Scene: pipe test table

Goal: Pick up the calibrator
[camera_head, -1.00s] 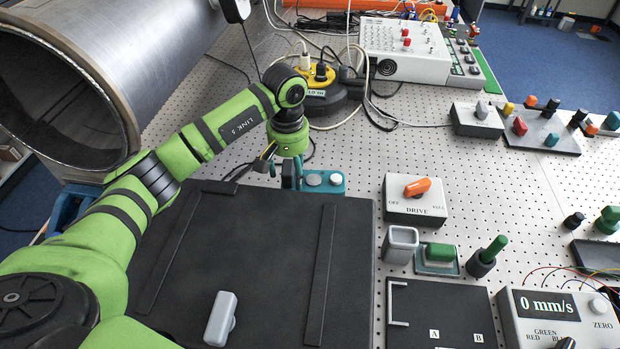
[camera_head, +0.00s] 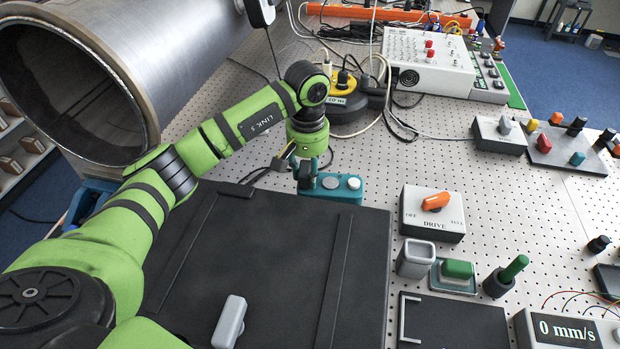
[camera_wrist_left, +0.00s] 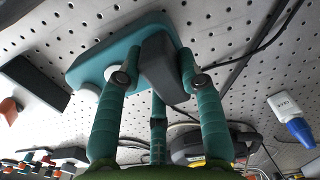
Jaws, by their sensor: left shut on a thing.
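The calibrator appears to be the teal block (camera_head: 340,190) with two pale round discs on top and a dark grey grip; it is just behind the black mat. In the left wrist view the teal block (camera_wrist_left: 112,50) and its grey grip (camera_wrist_left: 163,72) show close up. My left gripper (camera_head: 305,181) points down at the block's left end. In the wrist view its teal fingers (camera_wrist_left: 160,65) are closed around the grey grip. I cannot tell whether the block touches the table. My right gripper is out of view.
The black mat (camera_head: 265,250) carries a grey handle-like piece (camera_head: 229,322). The DRIVE box (camera_head: 432,225) stands to the right. A yellow-topped cable reel (camera_head: 342,98) and loose cables lie behind my gripper. A large metal pipe (camera_head: 150,50) is at upper left.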

